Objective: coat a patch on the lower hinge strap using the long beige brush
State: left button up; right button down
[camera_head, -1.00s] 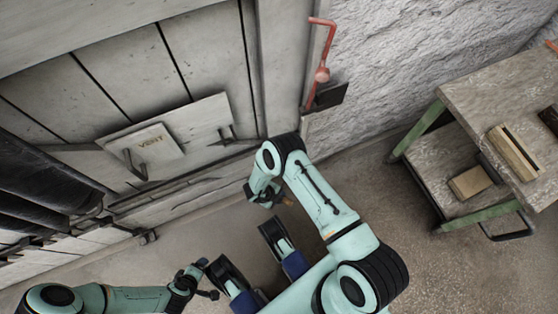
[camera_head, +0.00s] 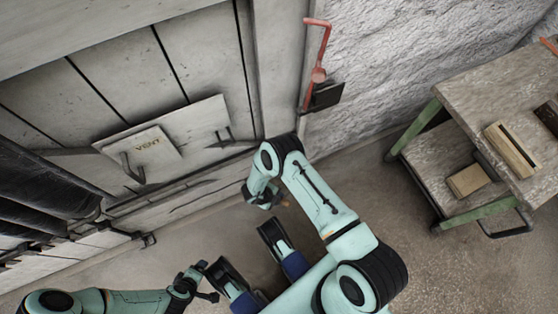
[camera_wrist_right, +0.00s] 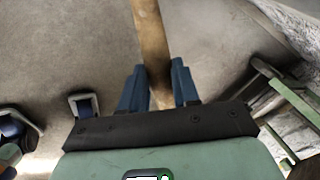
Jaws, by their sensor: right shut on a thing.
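The long beige brush (camera_wrist_right: 152,45) shows in the right wrist view as a light-brown wooden handle running up out of the picture; its bristles are out of view. My right gripper (camera_wrist_right: 158,85) is shut on it with blue fingers on both sides. In the head view the right gripper (camera_head: 266,196) hangs in front of the door's lower part, and the brush is mostly hidden. A dark, pointed strap (camera_head: 192,198) lies low on the door, and I cannot tell surely that it is the lower hinge strap. My left gripper (camera_head: 209,281) is open and empty at the bottom.
A cart (camera_head: 470,100) with wooden blocks stands at right. Dark rolls (camera_head: 40,190) are at left. The floor between is clear.

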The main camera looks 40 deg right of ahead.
jog(key=shift+s+d+p, duration=0.15)
jog(key=shift+d+p, duration=0.2)
jog(key=shift+d, duration=0.45)
jog(key=a, duration=0.3)
jog(key=shift+w+b, duration=0.3)
jog(key=shift+b, duration=0.05)
dwell(0.4)
jog(key=shift+s+d+r+p, duration=0.1)
jog(key=shift+s+d+p, duration=0.5)
jog(key=shift+s+p, duration=0.3)
